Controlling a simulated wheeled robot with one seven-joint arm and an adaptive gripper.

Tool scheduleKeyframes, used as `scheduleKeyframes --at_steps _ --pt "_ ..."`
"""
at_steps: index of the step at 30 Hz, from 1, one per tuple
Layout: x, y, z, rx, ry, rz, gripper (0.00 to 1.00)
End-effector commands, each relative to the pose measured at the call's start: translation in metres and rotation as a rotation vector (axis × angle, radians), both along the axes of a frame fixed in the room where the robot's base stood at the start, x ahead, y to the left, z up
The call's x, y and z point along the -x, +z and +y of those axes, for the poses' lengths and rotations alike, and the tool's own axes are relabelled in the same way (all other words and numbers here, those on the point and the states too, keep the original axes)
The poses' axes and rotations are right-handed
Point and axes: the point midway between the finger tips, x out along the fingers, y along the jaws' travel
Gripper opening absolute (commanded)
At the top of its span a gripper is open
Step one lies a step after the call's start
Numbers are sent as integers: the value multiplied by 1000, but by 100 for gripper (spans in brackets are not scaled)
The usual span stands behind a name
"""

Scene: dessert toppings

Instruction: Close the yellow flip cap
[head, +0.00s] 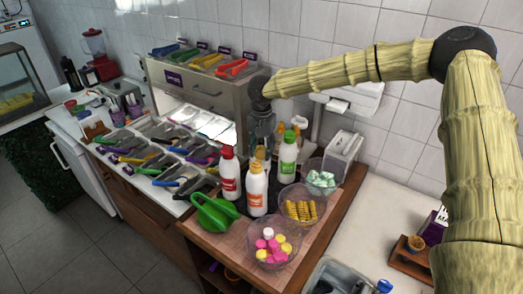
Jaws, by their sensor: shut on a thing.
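My gripper (262,138) points down among the squeeze bottles on the wooden counter. Its fingers are shut at the top of a yellowish bottle (261,156), which stands behind the orange-labelled white bottle. The picture is too small to show the flip cap's angle, and the gripper hides much of it. The white bottle with the orange label (257,193) stands in front. A white bottle with a red label and red cap (229,178) stands to the left, and one with a green label and green cap (288,158) to the right.
A green scoop-like container (214,214) lies at front left. Clear bowls hold pink and yellow sweets (272,242), yellow pieces (301,208) and pale green pieces (321,180). A metal dispenser (342,155) stands at right. Trays of coloured-handled tongs (165,157) fill the left counter.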

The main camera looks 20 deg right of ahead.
Motion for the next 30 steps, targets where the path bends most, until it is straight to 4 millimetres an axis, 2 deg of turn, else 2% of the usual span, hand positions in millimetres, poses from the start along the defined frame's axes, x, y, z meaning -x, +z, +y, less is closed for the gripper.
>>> scheduleKeyframes --at_steps 3,16,30 --pt "2 -5 -1 1 -1 6 13" --pt "4 -1 1 33 2 -39 13" --pt "14 9 10 263 7 -328 13"
